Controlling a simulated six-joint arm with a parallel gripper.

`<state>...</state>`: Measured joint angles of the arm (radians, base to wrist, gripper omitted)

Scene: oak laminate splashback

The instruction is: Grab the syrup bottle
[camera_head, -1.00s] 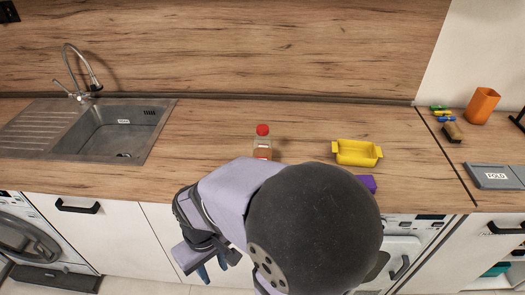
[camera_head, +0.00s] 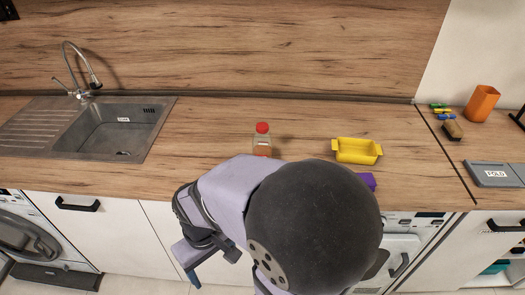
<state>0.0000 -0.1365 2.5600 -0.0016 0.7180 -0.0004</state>
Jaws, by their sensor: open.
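The syrup bottle (camera_head: 262,143) stands upright on the wooden counter, left of the yellow dish. It has a red cap, a clear upper body and amber-brown contents. Its lowest part is hidden behind my arm. My gripper (camera_head: 194,275) is at the lower left of my arm, in front of the counter and below its edge. It is pointing down, open, and well apart from the bottle.
A yellow dish (camera_head: 357,151) sits right of the bottle, with a purple object (camera_head: 368,180) partly hidden by my arm. A steel sink (camera_head: 119,133) is at the left. The counter between sink and bottle is clear.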

